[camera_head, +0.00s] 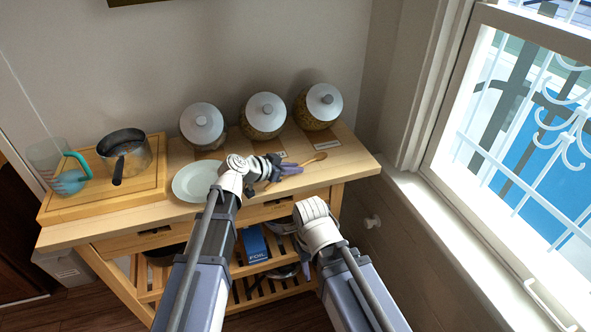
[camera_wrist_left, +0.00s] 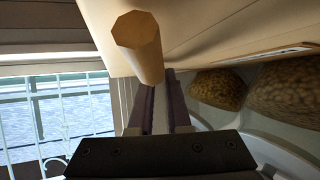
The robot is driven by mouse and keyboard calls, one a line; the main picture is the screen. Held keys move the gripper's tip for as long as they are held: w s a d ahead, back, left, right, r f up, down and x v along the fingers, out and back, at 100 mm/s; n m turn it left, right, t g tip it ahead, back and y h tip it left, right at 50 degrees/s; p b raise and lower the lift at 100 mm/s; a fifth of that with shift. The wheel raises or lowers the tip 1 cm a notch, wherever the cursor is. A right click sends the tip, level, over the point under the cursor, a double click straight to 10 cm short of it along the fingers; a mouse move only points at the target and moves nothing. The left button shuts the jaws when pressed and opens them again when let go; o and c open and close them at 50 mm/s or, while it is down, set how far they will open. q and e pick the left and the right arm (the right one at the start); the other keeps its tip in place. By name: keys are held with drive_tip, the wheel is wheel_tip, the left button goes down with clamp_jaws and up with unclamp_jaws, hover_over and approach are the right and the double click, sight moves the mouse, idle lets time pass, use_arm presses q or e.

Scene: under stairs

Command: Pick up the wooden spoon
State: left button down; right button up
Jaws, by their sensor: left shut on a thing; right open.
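The wooden spoon (camera_head: 308,160) is at the right part of the wooden table, in front of the jars, its bowl end pointing right. My left gripper (camera_head: 291,169) is shut on its handle; part of the handle shows left of the fingers. In the left wrist view the handle's blunt end (camera_wrist_left: 137,45) juts up close to the camera, between the fingers (camera_wrist_left: 162,100). I cannot tell whether the spoon touches the tabletop. My right gripper (camera_head: 303,240) is open and empty, low in front of the table; its fingers are mostly hidden by its white wrist.
A white plate (camera_head: 190,183) lies left of my left wrist. Three lidded jars (camera_head: 262,116) stand along the wall. A pot (camera_head: 125,153) and a clear jug (camera_head: 52,160) sit on a board at left. A window (camera_head: 530,120) is at right.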

use_arm(q)
drive_tip(key=shift+r, duration=0.1)
wheel_tip(320, 180, up, 10)
drive_tip(key=p, duration=1)
drive_tip(key=c, duration=1.4)
unclamp_jaws()
clamp_jaws()
